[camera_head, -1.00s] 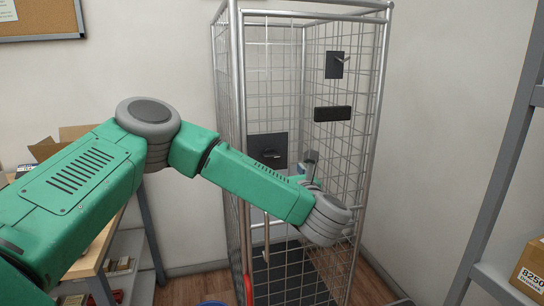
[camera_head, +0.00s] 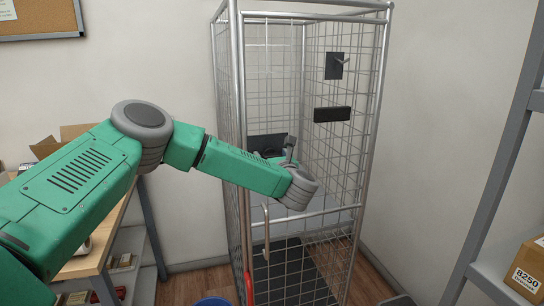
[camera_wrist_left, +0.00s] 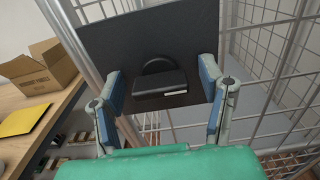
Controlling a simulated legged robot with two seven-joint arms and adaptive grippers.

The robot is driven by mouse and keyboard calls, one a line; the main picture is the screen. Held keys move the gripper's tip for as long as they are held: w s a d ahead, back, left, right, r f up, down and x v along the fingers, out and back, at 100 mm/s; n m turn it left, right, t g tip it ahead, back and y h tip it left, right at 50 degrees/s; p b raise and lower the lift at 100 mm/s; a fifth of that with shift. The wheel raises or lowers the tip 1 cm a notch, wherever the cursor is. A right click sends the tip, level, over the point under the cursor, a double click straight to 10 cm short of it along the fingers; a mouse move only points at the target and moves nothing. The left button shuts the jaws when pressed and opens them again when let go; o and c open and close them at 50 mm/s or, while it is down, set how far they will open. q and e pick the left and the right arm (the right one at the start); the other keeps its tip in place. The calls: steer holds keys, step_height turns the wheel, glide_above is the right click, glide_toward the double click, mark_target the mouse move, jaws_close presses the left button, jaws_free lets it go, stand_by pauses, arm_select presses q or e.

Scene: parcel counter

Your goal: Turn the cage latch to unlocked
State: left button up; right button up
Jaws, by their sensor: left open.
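The cage latch (camera_wrist_left: 158,84) shows in the left wrist view as a black block with a rounded arch behind it, on a dark plate (camera_wrist_left: 130,40). The same plate shows in the head view (camera_head: 265,142), partly covered by my arm. My left gripper (camera_wrist_left: 167,90) is open, with one blue-padded finger on each side of the latch in that view. No contact is visible, and the gap in depth cannot be told. In the head view the left gripper is mostly hidden behind my wrist. My right gripper is out of view.
The wire cage (camera_head: 237,70) has metal posts around the arm. A small dark plate with a lever (camera_head: 334,65) and a black bar (camera_head: 332,114) sit on its right side. A wooden table (camera_wrist_left: 40,125) with an open cardboard box (camera_wrist_left: 40,70) stands at left.

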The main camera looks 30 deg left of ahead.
arm_select(q)
steer(key=c, duration=1.2)
steer(key=shift+o, duration=0.2)
